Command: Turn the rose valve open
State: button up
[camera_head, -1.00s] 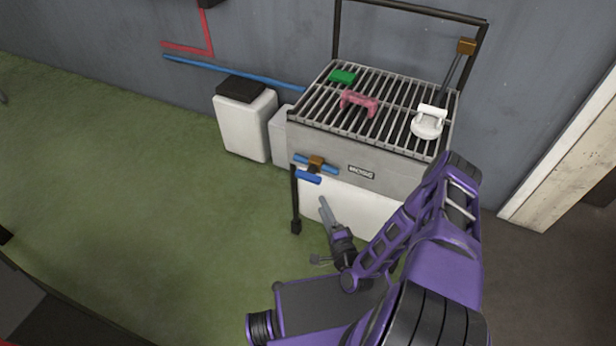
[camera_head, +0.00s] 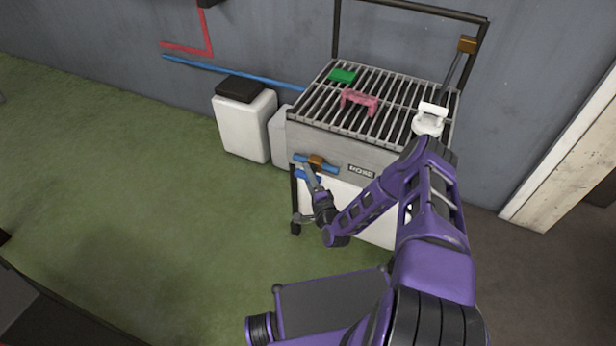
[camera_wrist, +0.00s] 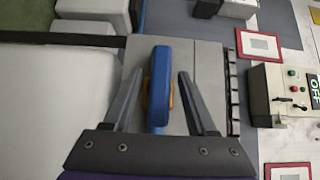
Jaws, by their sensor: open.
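A valve with a blue bar handle (camera_head: 329,168) and a brown-orange hub (camera_head: 316,161) sits on the front of the grey grill stand. A small label (camera_head: 361,171), which seems to read ROSE, is to its right. My gripper (camera_head: 309,177) is at this handle, reaching up from below. In the wrist view the blue handle (camera_wrist: 160,85) lies lengthwise between the two grey fingers of my open gripper (camera_wrist: 163,75). The orange hub shows partly behind the handle.
A white bin (camera_head: 244,125) stands left of the stand. The wrist view shows a control box (camera_wrist: 288,90) with a display reading OFF. The green floor at left is clear.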

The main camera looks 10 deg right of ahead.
grip_shut()
